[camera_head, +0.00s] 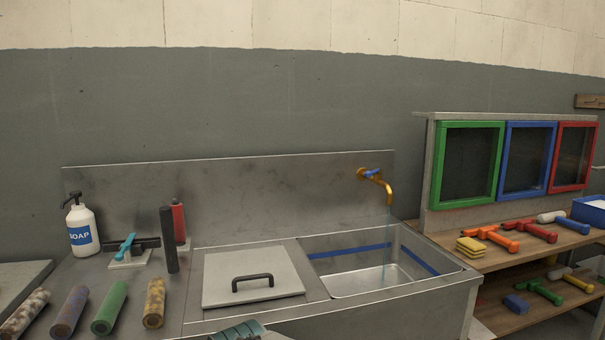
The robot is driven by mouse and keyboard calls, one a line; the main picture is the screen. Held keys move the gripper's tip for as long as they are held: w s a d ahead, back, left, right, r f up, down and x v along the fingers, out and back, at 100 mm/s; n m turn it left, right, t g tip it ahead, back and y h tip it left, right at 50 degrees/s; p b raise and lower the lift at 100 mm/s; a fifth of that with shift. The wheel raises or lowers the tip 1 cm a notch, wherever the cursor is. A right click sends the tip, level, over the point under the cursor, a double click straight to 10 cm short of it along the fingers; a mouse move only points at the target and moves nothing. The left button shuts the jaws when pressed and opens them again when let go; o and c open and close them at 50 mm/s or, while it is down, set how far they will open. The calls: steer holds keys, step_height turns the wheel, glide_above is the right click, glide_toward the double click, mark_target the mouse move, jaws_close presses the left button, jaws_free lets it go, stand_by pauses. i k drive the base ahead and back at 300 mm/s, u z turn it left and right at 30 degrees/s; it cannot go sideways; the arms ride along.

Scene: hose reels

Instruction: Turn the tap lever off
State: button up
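The brass tap (387,190) is fixed to the metal backsplash above the right-hand sink basin. Its small blue lever (372,173) sits at the wall end of the tap and looks tilted slightly. A thin stream of water (388,222) appears to fall from the spout into the basin (372,282).
A lid with a black handle (250,289) covers the counter left of the basin. A teal ribbed piece (238,331) shows at the bottom edge. Shelves with colored tools stand right.

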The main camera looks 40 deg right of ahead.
mark_target(368, 174)
steer(key=u, duration=1.1)
steer(key=i, duration=0.8)
steer(key=z, duration=3.1)
steer(key=i, duration=0.5)
